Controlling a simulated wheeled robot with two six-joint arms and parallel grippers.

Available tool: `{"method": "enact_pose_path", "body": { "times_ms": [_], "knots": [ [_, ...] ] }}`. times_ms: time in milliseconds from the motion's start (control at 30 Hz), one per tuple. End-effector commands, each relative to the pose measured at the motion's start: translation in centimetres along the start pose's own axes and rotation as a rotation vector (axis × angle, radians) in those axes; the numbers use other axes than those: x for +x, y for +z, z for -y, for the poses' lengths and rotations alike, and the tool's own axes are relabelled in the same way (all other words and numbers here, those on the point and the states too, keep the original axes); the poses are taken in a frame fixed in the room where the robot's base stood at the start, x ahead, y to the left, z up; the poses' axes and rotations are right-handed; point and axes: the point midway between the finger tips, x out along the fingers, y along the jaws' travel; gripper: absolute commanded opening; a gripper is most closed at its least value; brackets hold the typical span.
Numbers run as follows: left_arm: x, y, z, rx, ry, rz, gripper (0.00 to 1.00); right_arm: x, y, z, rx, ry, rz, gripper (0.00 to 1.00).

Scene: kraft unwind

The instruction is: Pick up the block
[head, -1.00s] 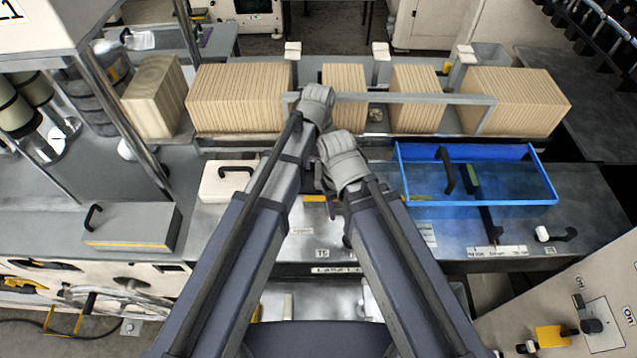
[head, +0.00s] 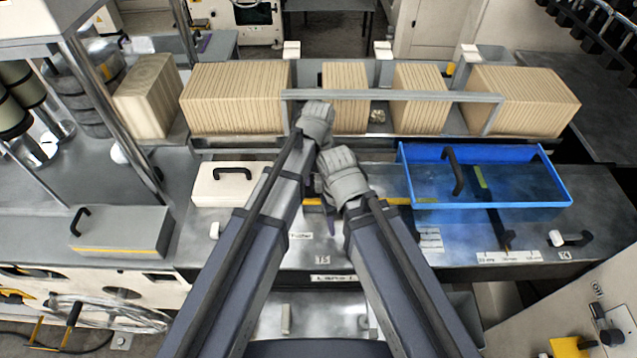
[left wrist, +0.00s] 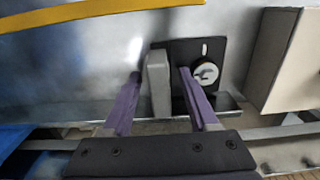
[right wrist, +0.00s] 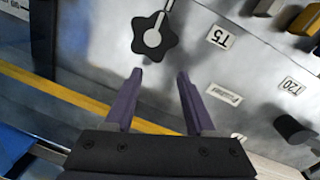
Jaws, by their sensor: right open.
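A small pale grey block (left wrist: 158,82) stands in the left wrist view before a black plate (left wrist: 184,52) with a round white knob (left wrist: 206,72). My left gripper (left wrist: 160,74) is open, its purple fingers on either side of the block's line with gaps visible. In the head view the left gripper (head: 316,122) hangs above the bench by the grey rail, its fingertips hidden. My right gripper (right wrist: 160,73) is open and empty over the bench top, near a black star knob (right wrist: 154,36). It shows lower in the head view (head: 341,178).
Stacks of tan sheets (head: 235,98) stand in a row behind a grey rail (head: 390,95). A blue open tray (head: 487,205) lies right, a white handled box (head: 230,192) left. A yellow strip (right wrist: 60,92) crosses the bench.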

Motion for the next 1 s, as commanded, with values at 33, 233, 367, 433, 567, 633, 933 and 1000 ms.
{"method": "enact_pose_path", "body": {
  "times_ms": [33,233,367,433,567,633,933,1000],
  "knots": [
    [-0.02,0.00,0.00,0.000,0.000,0.000,0.56,-0.02,0.00,0.00,0.000,0.000,0.000,0.55],
    [-0.02,-0.01,0.00,0.000,0.000,0.000,0.33,-0.02,0.00,0.00,0.000,0.000,0.000,0.55],
    [-0.02,0.00,0.00,0.000,0.000,0.000,0.18,-0.02,0.00,0.00,0.000,0.000,0.000,0.55],
    [-0.01,0.00,0.00,0.000,0.000,0.000,0.10,-0.01,0.00,0.00,0.000,0.000,0.000,0.55],
    [-0.01,0.00,0.00,0.000,0.000,0.000,0.00,-0.01,0.00,0.00,0.000,0.000,0.000,0.55],
    [-0.01,0.01,0.00,0.000,0.000,0.000,0.00,-0.01,0.00,0.00,0.000,0.000,0.000,0.55],
    [-0.02,0.01,0.00,0.000,0.000,0.000,0.00,-0.02,0.00,0.00,0.000,0.000,0.000,0.55],
    [-0.02,0.01,0.00,0.000,0.000,0.000,0.00,-0.02,0.00,0.00,0.000,0.000,0.000,0.55]
  ]
}}
